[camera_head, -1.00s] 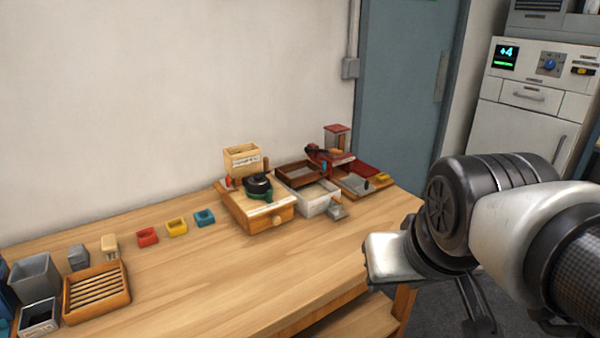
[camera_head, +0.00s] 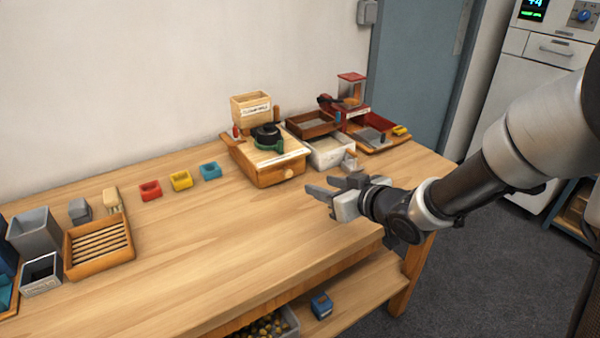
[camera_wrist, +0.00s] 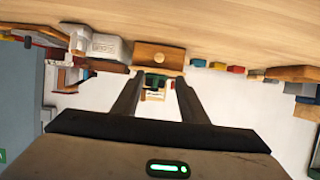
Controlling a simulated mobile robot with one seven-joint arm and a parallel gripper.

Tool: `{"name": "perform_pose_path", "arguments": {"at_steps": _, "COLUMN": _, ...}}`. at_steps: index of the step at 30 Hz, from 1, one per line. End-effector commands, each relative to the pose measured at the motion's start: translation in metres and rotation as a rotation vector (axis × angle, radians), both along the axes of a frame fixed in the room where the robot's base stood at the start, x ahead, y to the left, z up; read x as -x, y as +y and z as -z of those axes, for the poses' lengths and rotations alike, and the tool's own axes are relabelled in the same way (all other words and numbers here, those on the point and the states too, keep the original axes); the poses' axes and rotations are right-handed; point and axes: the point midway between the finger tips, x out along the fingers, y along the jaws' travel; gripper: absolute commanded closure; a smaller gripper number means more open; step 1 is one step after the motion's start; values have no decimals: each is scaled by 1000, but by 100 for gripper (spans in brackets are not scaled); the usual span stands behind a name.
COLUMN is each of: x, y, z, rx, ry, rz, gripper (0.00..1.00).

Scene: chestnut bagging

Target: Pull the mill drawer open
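The wooden mill (camera_head: 266,157) stands at the back middle of the table, with a dark round top and green part above its box. Its drawer front carries a pale round knob (camera_head: 289,173) and looks closed. In the wrist view the drawer front (camera_wrist: 150,54) with its knob lies beyond my fingers, upside down. My gripper (camera_head: 318,189) is open and empty, above the table to the front right of the mill, apart from the knob. In the wrist view my gripper (camera_wrist: 156,88) shows its two fingers spread.
A white box (camera_head: 330,152) and a scale-like red station (camera_head: 375,128) stand right of the mill. Red, yellow and blue small trays (camera_head: 180,181) and a slatted wooden tray (camera_head: 100,247) are at left. The table's front middle is clear. A lower shelf (camera_head: 360,292) holds a blue item.

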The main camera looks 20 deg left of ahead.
Motion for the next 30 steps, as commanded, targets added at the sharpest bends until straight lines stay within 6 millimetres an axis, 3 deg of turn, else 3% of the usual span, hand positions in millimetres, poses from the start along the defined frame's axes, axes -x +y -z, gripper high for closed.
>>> {"name": "perform_pose_path", "arguments": {"at_steps": 18, "x": -76, "y": 91, "z": 52, "rx": 2, "ry": 2, "rz": 0, "gripper": 61}}
{"name": "perform_pose_path", "arguments": {"at_steps": 30, "x": -94, "y": 108, "z": 61, "rx": 4, "ry": 1, "rz": 4, "gripper": 61}}
